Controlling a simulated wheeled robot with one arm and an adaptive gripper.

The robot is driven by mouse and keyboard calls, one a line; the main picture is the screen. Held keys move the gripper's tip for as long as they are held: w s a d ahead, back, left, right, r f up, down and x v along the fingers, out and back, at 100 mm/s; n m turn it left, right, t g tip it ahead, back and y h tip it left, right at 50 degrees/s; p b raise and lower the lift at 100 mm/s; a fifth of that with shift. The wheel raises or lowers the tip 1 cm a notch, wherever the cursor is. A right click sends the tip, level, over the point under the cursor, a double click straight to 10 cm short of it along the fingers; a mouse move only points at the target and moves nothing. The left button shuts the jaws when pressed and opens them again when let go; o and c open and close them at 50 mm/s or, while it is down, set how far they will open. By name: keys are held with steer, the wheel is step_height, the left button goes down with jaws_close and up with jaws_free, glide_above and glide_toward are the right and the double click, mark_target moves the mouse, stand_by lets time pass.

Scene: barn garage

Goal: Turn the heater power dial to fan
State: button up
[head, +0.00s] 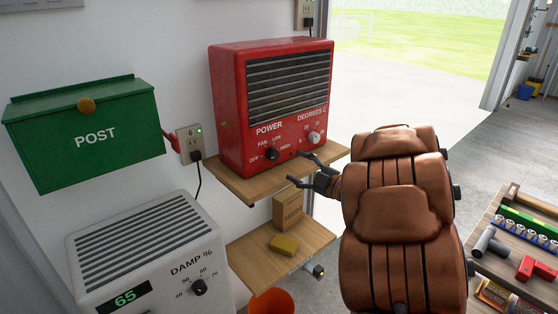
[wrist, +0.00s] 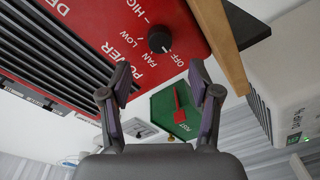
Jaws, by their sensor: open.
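The red heater (head: 272,100) stands on a wooden shelf against the wall. Its black power dial (head: 271,154) is at the lower left of the front, with OFF, FAN, LOW and HIGH around it. In the wrist view the dial (wrist: 160,39) is just beyond the fingertips, between their lines; its pointer seems to face OFF, but the mark is too small to be sure. My gripper (head: 296,167) is open and empty, in front of the heater and a little right of the dial, apart from it. My gripper (wrist: 160,72) shows two spread fingers in the wrist view.
The temperature dial (head: 314,137) sits right of the power dial. The shelf edge (head: 265,190) is close below my gripper. A green post box (head: 85,130) and a white dehumidifier (head: 150,255) are left. A lower shelf (head: 305,245) holds a box and a yellow sponge.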

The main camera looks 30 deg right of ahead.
mark_target(276, 156)
steer(key=shift+p+x, duration=0.65)
steer(key=shift+x, duration=3.25)
steer(key=shift+a+r, duration=0.1)
steer(key=c, duration=1.2)
